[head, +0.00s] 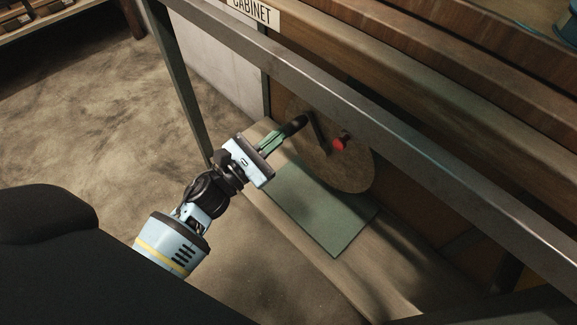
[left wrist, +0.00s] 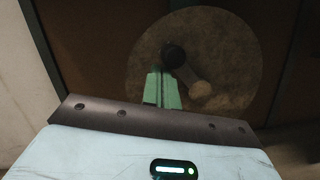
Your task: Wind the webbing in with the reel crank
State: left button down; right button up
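The reel shows as a round brown disc (head: 350,172) under the cabinet in the head view; it also faces me in the left wrist view (left wrist: 235,60). Its crank arm (head: 317,133) carries a black handle (head: 296,123), seen in the left wrist view as a dark round knob (left wrist: 173,56). My left gripper (head: 279,134) has its green fingers close together, with only a thin slit between them. Their tips (left wrist: 163,75) are at the handle's near end; I cannot tell whether they touch it. I cannot make out any webbing. My right gripper is not in view.
A red knob (head: 340,143) is near the crank arm. A green mat (head: 325,212) lies below the disc. A metal rail (head: 330,88) of the frame runs above, under a sign reading CABINET (head: 253,11). The floor to the left is open.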

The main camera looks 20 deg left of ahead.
aim_at(287, 131)
pick_arm(q)
jog(key=m, duration=0.1)
jog(key=r+m, duration=0.1)
jog(key=m, duration=0.1)
jog(key=d+r+m+g+h, duration=0.1)
jog(key=shift+s+d+r+m, duration=0.15)
jog(key=shift+s+m, duration=0.1)
jog(key=shift+m, duration=0.15)
jog(key=shift+s+d+r+m+g, duration=0.15)
jog(key=shift+d+r+m+g, duration=0.25)
jog(key=shift+m, duration=0.6)
jog(key=d+m, duration=0.1)
jog(key=d+r+m, duration=0.1)
jog(key=m, duration=0.1)
jog(key=shift+s+g+h, duration=0.3)
jog(key=shift+s+h, duration=0.05)
jog(key=shift+h, duration=0.05)
